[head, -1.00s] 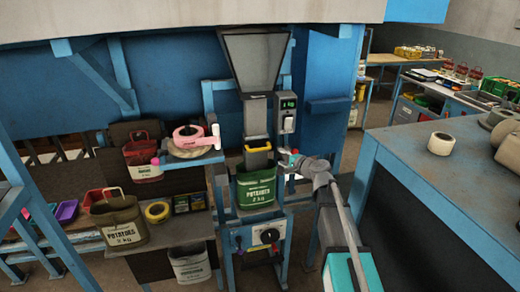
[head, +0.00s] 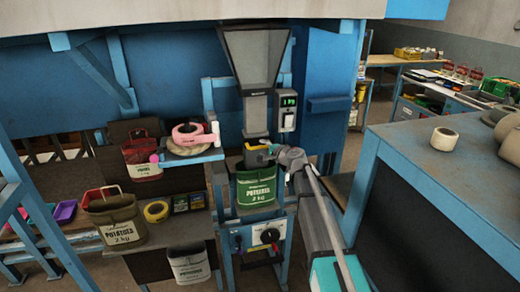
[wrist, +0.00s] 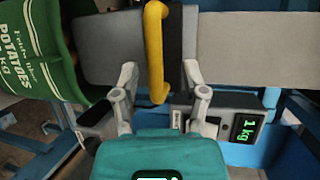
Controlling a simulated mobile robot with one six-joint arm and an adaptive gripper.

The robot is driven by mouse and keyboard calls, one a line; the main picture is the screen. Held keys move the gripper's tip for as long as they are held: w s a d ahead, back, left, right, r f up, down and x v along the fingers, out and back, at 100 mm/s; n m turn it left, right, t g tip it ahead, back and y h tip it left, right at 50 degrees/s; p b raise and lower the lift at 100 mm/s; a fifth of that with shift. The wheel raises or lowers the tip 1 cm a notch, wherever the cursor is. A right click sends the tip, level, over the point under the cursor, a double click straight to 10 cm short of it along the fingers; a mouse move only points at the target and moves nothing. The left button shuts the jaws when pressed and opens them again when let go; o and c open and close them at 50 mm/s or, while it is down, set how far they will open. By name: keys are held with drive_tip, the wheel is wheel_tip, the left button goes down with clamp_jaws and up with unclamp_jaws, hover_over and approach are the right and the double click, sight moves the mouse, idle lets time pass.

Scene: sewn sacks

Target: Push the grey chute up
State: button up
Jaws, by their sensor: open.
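The grey chute (head: 255,117) hangs under the dark hopper in the head view, with a yellow handle (head: 255,147) near its lower end. A green potato sack (head: 257,188) hangs below its mouth. My gripper (head: 273,151) is at the right of the handle. In the wrist view, my gripper (wrist: 160,82) is open, and the yellow handle (wrist: 156,45) stands between its two fingers, with a visible gap on each side. The grey chute (wrist: 108,48) runs behind the handle, and the green sack (wrist: 35,45) is at the left.
A display (head: 289,121) reading 1 kg is right of the chute. A control box with a black knob (head: 270,235) is below the sack. A side shelf (head: 190,158) holds tape rolls at the left. A blue bench (head: 425,165) stands at the right.

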sight(257, 153)
drive_tip(key=shift+x, duration=1.4)
drive_tip(key=shift+c, duration=0.2)
clamp_jaws()
